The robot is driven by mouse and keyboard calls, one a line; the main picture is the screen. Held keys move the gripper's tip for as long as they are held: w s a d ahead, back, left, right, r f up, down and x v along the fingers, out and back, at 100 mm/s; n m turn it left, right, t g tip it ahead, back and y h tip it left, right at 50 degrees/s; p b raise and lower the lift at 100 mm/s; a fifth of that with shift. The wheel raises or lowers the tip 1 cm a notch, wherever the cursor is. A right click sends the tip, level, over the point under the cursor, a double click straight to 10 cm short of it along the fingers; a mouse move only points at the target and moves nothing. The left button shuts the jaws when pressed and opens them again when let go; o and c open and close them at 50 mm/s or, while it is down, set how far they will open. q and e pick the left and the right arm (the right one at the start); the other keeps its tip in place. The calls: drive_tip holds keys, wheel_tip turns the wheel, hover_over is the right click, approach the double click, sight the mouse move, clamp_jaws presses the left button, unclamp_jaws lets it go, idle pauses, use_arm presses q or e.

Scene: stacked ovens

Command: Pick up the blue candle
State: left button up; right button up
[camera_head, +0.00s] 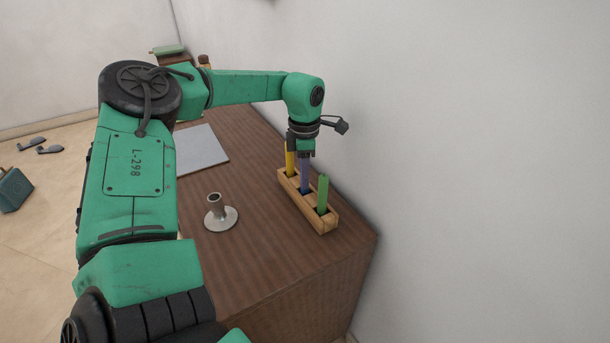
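The blue candle (305,174) stands upright in the middle slot of a wooden holder (319,222) on the brown table, between a yellow candle (290,161) and a green candle (322,193). My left gripper (305,154) points down right at the top of the blue candle. Its fingers are small here and overlap the candle top, so whether they are closed on it cannot be told. My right gripper is not in view.
A metal candlestick (218,216) stands on the table (258,262) left of the holder. A grey flat board (199,149) lies farther back. The white wall (450,150) is close behind the holder on the right.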

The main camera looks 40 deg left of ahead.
use_arm(q)
clamp_jaws()
wheel_tip(320, 180, up, 13)
drive_tip(key=shift+w+f, duration=0.1)
wheel_tip(320, 180, up, 15)
drive_tip(key=p, duration=0.4)
